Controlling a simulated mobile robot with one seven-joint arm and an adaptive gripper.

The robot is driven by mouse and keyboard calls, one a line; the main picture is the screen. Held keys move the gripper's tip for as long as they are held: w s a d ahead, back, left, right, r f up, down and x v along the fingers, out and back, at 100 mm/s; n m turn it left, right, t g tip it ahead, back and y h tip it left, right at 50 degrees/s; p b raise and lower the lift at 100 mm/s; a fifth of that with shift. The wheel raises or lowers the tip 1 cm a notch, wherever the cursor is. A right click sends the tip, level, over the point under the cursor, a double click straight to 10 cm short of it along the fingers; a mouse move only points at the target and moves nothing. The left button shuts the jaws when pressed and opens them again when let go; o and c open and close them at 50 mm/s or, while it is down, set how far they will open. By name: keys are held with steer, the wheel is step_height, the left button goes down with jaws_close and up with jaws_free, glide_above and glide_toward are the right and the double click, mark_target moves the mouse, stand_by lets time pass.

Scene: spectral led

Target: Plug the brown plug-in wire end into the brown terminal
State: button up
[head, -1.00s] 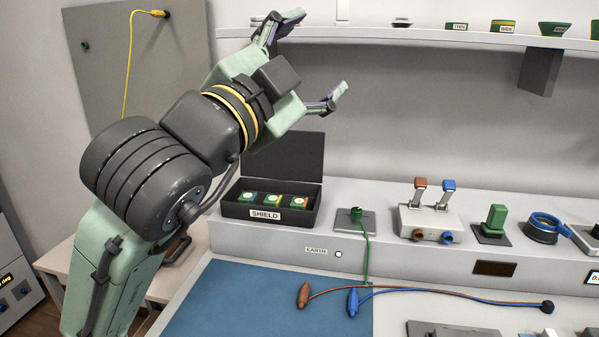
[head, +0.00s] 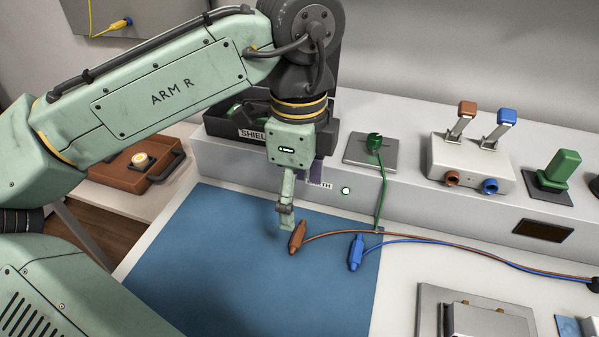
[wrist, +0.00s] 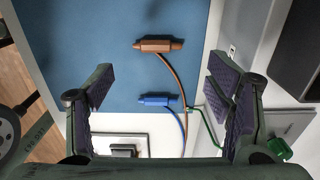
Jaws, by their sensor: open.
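The brown plug-in wire end (head: 297,237) lies on the blue mat, its brown wire running right to a dark grommet. It also shows in the wrist view (wrist: 158,45), beyond the fingers and between their lines. The brown terminal (head: 452,178) is on the front of a pale box on the raised ledge, below a brown-topped switch, left of the blue terminal (head: 490,185). My gripper (head: 287,215) points down just left of the brown plug. In the wrist view my gripper (wrist: 165,100) is open, with nothing between its pads.
The blue plug (head: 356,252) lies on the mat right of the brown one. A green wire drops from a socket plate (head: 371,150) on the ledge. The SHIELD box (head: 235,125) stands behind my gripper. The left mat (head: 190,260) is clear.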

mark_target(299, 231)
step_height(299, 231, down, 8)
steer(key=shift+f, duration=0.15)
steer(key=shift+c, duration=0.3)
steer(key=c, duration=1.1)
steer(key=o, duration=1.1)
step_height(299, 231, up, 12)
